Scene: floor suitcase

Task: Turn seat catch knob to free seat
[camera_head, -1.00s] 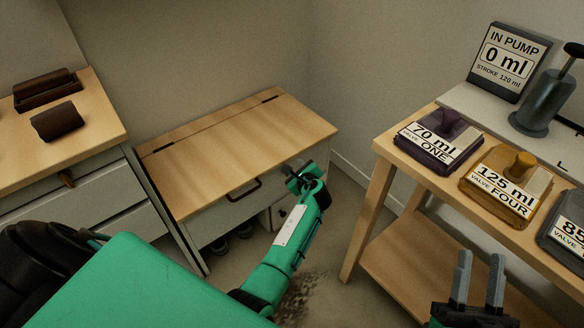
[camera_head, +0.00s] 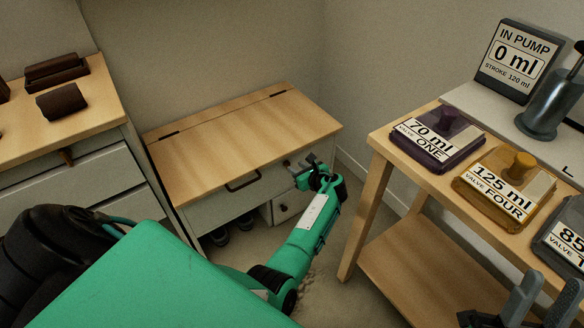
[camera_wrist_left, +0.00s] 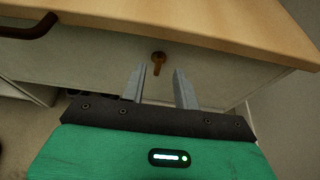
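The seat is a bench with a hinged wooden lid (camera_head: 240,140), lying closed. The seat catch knob (camera_wrist_left: 158,58) is a small brown knob with a lever pointing down, on the pale front panel just under the lid's edge. My left gripper (camera_head: 304,166) is open in front of the panel's right part. In the left wrist view its two fingertips (camera_wrist_left: 159,70) stand on either side of the knob's lever, with nothing gripped. I cannot tell how far the tips are from the panel. My right gripper (camera_head: 546,293) is open and empty at the lower right, partly cut off.
A dark handle (camera_head: 243,181) sits on the bench front, left of the knob. A drawer cabinet (camera_head: 60,135) stands left. A wooden table (camera_head: 378,150) at right bears labelled valve blocks and a pump (camera_head: 550,105). Shoes (camera_head: 230,230) lie under the bench.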

